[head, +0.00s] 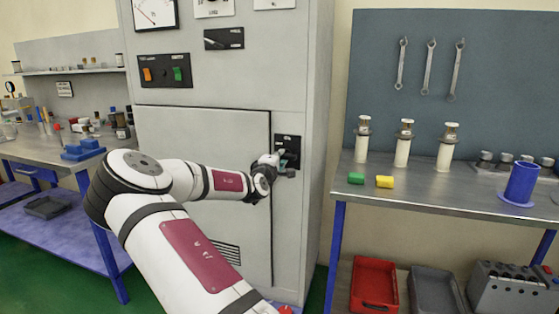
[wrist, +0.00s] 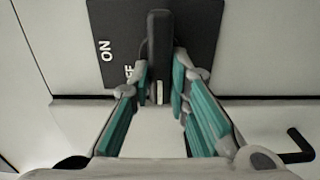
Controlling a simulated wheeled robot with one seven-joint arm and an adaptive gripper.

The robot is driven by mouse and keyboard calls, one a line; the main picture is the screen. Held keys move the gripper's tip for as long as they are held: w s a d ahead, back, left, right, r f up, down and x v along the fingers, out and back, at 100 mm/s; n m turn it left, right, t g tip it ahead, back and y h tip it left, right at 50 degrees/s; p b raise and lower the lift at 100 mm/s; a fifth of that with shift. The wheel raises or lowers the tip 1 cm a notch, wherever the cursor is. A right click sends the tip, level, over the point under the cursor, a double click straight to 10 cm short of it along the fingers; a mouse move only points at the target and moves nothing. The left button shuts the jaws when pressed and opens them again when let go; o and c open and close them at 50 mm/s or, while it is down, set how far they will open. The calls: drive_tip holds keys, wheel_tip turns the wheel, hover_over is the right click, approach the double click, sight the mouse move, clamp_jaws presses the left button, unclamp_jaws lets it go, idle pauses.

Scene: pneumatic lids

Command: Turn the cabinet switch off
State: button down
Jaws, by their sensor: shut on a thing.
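The cabinet switch is a dark plate (head: 288,141) on the grey cabinet's right side, above and beside the door edge. In the wrist view the plate (wrist: 197,25) carries a white ON label and a partly hidden second label, of which an F shows. The black switch handle (wrist: 160,35) stands out from the plate between my fingers. My gripper (wrist: 160,85) is shut on the handle, with a teal-padded finger on each side. In the head view my gripper (head: 281,166) is at the switch and covers its lower part. Which setting the handle is at, I cannot tell.
The cabinet door (head: 235,130) lies left of the switch, with a dark bent handle (wrist: 300,146) close by in the wrist view. A panel with orange and green buttons (head: 164,71) is higher up. A workbench (head: 455,190) with several jars and blocks stands right.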

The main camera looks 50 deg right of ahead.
idle(0.4)
drive_tip(key=c, duration=1.5)
unclamp_jaws()
drive_tip(key=shift+a, duration=0.1)
drive_tip(key=v, duration=1.2)
drive_tip(key=shift+f, duration=0.1)
drive_tip(key=shift+f, duration=0.1)
